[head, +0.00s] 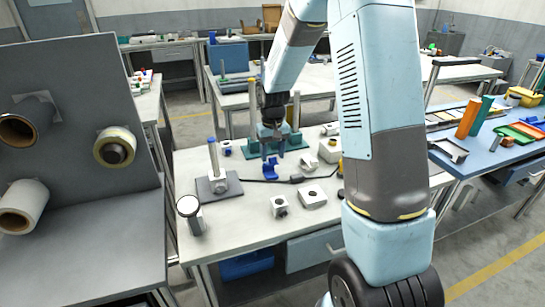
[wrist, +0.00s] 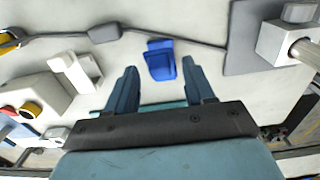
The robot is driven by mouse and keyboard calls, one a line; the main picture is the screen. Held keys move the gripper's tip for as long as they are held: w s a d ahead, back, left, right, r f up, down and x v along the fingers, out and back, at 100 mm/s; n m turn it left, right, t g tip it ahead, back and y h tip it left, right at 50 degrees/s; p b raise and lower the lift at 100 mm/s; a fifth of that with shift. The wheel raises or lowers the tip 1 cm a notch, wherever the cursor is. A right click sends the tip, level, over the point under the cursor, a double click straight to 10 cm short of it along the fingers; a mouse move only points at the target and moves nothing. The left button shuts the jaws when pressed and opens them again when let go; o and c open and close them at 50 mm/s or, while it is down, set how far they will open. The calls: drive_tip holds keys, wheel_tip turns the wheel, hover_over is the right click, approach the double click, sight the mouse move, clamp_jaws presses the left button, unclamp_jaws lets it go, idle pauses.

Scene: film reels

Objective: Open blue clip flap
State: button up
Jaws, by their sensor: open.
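The blue clip (head: 270,169) lies on the white worktable (head: 240,215), near the table's middle. It also shows in the wrist view (wrist: 160,62), as a small blue piece with a darker upper part and a lighter lower face. I cannot tell how far its flap stands open. My gripper (head: 273,153) points down above the clip. In the wrist view its two blue-grey fingers (wrist: 160,72) are spread apart, with the clip showing between and beyond their tips. Nothing is held, and I see no clear contact with the clip.
A dark cable with an inline box (head: 296,179) runs past the clip. A grey plate with a post (head: 219,186) stands left, a green-based rack (head: 250,148) behind. White blocks (head: 312,196) lie in front and to the right.

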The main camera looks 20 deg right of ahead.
drive_tip(key=shift+f, duration=0.85)
clamp_jaws()
